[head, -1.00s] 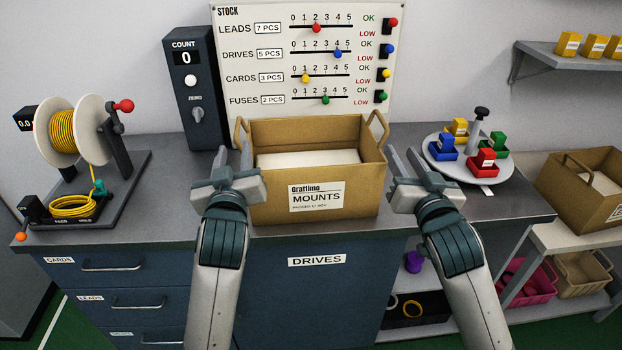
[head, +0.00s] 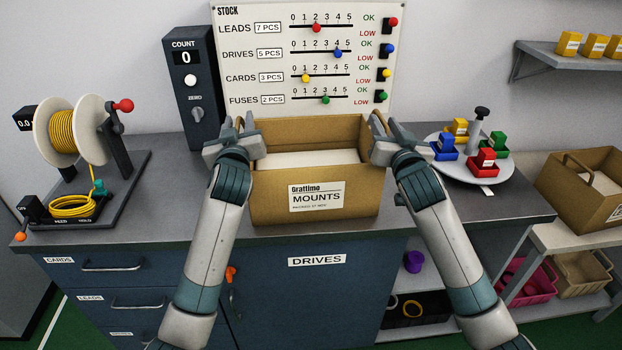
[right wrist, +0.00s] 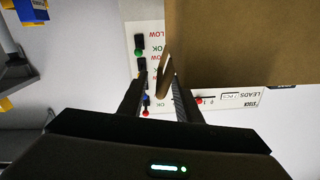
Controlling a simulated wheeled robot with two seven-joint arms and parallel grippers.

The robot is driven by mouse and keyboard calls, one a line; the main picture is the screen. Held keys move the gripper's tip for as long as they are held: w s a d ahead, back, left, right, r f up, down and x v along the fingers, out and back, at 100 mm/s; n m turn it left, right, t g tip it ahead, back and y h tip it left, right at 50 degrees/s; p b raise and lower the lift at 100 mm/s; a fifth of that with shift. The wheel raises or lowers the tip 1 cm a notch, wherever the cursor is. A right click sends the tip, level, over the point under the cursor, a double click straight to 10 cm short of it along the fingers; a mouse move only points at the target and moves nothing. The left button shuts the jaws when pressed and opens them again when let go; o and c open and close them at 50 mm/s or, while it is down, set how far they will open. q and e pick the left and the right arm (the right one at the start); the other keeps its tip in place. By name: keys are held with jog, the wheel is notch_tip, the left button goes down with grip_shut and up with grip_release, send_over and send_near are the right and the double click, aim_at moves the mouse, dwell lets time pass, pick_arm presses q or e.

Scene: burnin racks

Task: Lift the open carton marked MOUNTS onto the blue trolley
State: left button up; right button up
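The open brown carton marked MOUNTS (head: 275,208) stands upright on the grey counter, with a pale block of contents inside. Its wall also shows in the right wrist view (right wrist: 245,45). My left gripper (head: 239,124) is at the carton's left handle, fingers apart, with the handle appearing to lie between them. My right gripper (head: 388,122) is at the right handle. In the right wrist view its fingers (right wrist: 158,92) are open, with the handle (right wrist: 165,76) between them and a visible gap on one side. I see no blue trolley in these views.
A cable reel (head: 75,135) stands on the counter at left, and a round tray (head: 430,162) with coloured blocks at right. The stock board (head: 240,60) and count box (head: 188,85) stand behind. Another brown carton (head: 572,195) sits on a lower bench at far right.

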pick_arm(q)
jog(key=shift+w, duration=0.1)
jog(key=shift+c, duration=0.4)
pick_arm(e)
jog(key=shift+w, duration=0.1)
jog(key=shift+c, duration=0.3)
pick_arm(q)
grip_shut()
pick_arm(e)
grip_shut()
pick_arm(q)
jog(key=shift+a, duration=0.15)
pick_arm(e)
jog(key=shift+d, duration=0.1)
pick_arm(q)
jog(key=shift+r, duration=0.2)
pick_arm(e)
jog(key=shift+r, duration=0.1)
